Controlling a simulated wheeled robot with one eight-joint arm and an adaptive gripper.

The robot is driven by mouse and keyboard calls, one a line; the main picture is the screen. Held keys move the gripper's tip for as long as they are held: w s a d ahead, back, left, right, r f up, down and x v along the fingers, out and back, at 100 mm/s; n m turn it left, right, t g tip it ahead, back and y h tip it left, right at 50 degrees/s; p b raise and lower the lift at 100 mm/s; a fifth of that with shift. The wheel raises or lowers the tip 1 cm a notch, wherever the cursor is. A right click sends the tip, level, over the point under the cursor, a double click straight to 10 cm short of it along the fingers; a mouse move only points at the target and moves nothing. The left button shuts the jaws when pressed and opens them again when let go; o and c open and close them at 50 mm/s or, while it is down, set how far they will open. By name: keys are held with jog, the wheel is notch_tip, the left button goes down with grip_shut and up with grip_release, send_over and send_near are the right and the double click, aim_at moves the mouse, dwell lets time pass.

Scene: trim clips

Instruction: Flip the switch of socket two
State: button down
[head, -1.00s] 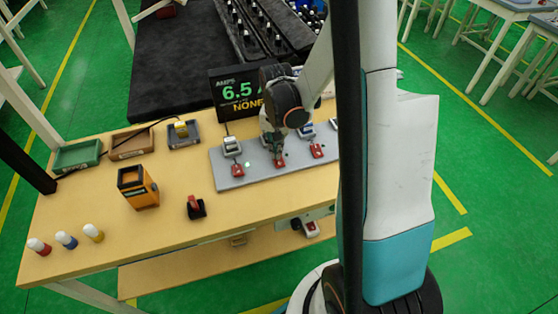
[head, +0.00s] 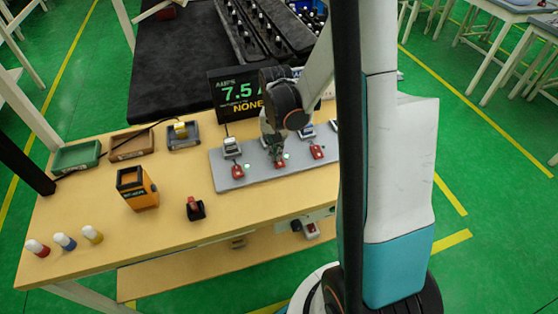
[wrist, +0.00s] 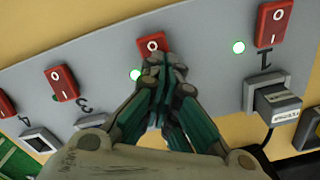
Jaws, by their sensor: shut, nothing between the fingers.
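The grey socket strip (head: 226,184) lies on the workbench with a row of red rocker switches. In the wrist view the switch of socket two (wrist: 152,45) is a red rocker marked O, with a lit green lamp (wrist: 135,74) beside it. My gripper (wrist: 163,68) is shut and empty, with its fingertips right at the lower edge of that switch and covering part of it. I cannot tell whether they touch. In the head view my gripper (head: 277,158) points down at the strip. Socket two's number is hidden behind the fingers.
Switch one (wrist: 273,24) has a lit green lamp and a plug below it. Switch three (wrist: 62,83) and switch four (wrist: 5,103) show no lit lamp. The display (head: 238,92) reads about 7.5 amps and NONE. An orange-and-black device (head: 140,188) stands at left.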

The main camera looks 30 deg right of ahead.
jog(key=shift+r+p, duration=1.95)
jog(key=shift+r, duration=1.3)
